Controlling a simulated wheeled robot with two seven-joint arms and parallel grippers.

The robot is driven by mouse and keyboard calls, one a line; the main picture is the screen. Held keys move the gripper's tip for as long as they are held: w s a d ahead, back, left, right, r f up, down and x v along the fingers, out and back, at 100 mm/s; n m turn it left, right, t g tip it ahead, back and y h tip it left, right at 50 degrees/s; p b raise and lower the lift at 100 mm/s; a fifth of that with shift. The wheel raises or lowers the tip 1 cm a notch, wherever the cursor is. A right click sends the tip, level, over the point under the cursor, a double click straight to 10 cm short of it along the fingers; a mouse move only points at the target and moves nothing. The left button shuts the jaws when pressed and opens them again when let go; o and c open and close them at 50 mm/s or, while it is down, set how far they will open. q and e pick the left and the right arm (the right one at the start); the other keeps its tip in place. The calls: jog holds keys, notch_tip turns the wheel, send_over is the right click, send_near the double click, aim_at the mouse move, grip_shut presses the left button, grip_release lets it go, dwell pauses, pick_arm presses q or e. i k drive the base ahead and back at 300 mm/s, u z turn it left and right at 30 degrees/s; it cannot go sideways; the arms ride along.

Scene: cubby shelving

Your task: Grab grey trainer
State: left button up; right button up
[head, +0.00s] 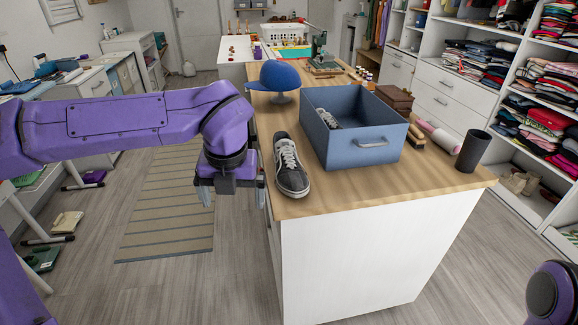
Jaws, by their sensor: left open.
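A grey trainer (290,168) with a pale side stripe lies on the wooden top of the island, near its left edge, toe toward me. My left gripper (231,194) hangs just left of the trainer, beside the island's edge, pointing down. Its fingers are apart, and I see nothing between them. A blue bin (362,153) with a metal handle stands right of the trainer. Another shoe (327,118) is partly visible inside the bin. Part of my right arm shows at the bottom right; its gripper is out of view.
A blue cap (274,76) sits on a stand behind the trainer. A dark cylinder (473,151), a brush (415,138) and a brown box (393,97) stand right of the bin. The wooden top (350,185) is clear in front of the bin.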

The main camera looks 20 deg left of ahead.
aim_at(291, 179)
jog(key=i, duration=0.95)
